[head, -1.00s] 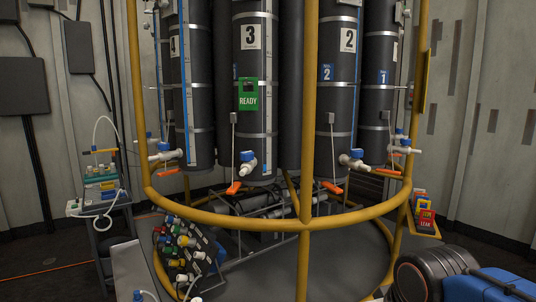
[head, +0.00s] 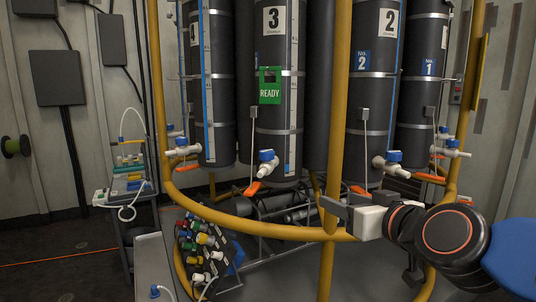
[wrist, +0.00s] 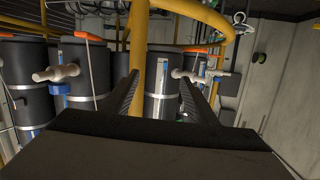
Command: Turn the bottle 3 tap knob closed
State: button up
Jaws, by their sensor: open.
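Bottle 3 (head: 280,105) is a tall dark cylinder with a "3" label and a green READY tag. At its foot is a white tap (head: 266,169) with a blue knob (head: 266,155). The knob's exact turn is too small to tell. My gripper (head: 328,207) is open and empty, right of this tap and lower, beside the yellow front post. In the wrist view, which looks upside down, my fingers (wrist: 159,78) stand apart with the yellow post showing between them. A pale tap (wrist: 182,74) there, by the right finger, seems to be bottle 3's, partly hidden.
The yellow post (head: 341,110) and yellow ring rail (head: 270,229) run close to my gripper. Bottle 2's tap (head: 386,163) is to the right. Orange tags (head: 253,188) hang by the taps. A rack of coloured fittings (head: 200,245) stands low left.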

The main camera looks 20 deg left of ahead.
jog(key=a+r+t, duration=0.2)
jog(key=a+r, duration=0.2)
jog(key=a, duration=0.4)
jog(key=m+t, duration=0.1)
send_near(268, 155)
jog(key=shift+h, duration=0.3)
jog(key=x, duration=1.2)
jog(key=shift+a+r, duration=0.15)
jog(key=shift+c, duration=0.3)
jog(key=c, duration=1)
